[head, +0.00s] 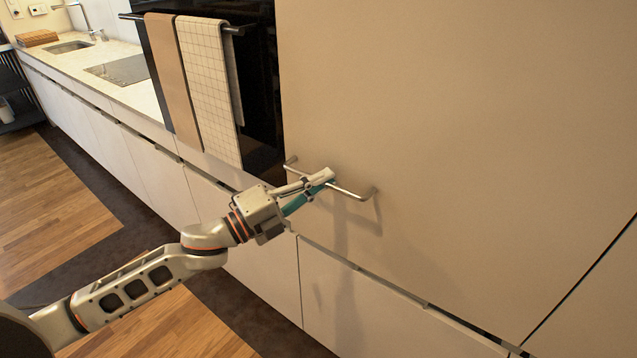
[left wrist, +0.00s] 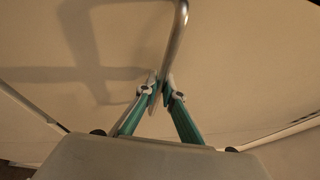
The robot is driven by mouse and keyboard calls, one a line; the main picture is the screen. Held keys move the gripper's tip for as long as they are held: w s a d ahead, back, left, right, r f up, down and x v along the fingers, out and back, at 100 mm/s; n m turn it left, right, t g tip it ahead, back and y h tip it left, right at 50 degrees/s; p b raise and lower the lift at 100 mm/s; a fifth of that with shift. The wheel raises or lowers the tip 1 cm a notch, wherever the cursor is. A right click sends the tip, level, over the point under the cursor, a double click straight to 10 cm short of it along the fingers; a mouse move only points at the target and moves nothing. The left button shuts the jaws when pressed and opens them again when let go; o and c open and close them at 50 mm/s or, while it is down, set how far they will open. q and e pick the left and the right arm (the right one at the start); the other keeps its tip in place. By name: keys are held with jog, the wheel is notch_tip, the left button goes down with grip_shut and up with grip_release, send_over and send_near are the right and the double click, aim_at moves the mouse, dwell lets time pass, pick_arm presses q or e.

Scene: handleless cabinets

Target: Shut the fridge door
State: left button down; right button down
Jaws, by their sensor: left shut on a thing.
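The fridge door (head: 450,120) is a large beige panel that fills the right of the head view. It has a metal bar handle (head: 352,192) near its lower left edge. The door looks flush or nearly flush with its neighbours; I cannot tell whether any small gap is left. My left gripper (head: 325,178) is shut on the bar handle. In the left wrist view, its fingertips (left wrist: 161,92) close around the lower end of the bar (left wrist: 178,40) in front of the door panel (left wrist: 240,70). My right gripper is not in view.
A black oven (head: 262,95) with two towels (head: 205,90) on its rail stands left of the door. A counter with a cooktop (head: 120,70) and sink (head: 68,47) runs back left. Lower cabinets (head: 350,300) lie beneath the door. The wooden floor (head: 50,210) is clear.

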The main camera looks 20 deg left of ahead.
pick_arm(q)
jog(key=c, duration=2.2)
grip_release()
jog(key=shift+o, duration=0.2)
jog(key=shift+s+a, duration=0.1)
jog(key=v, duration=1.1)
jog(key=shift+s+a, duration=0.15)
jog(key=shift+s, duration=0.25)
jog(key=shift+f, duration=0.1)
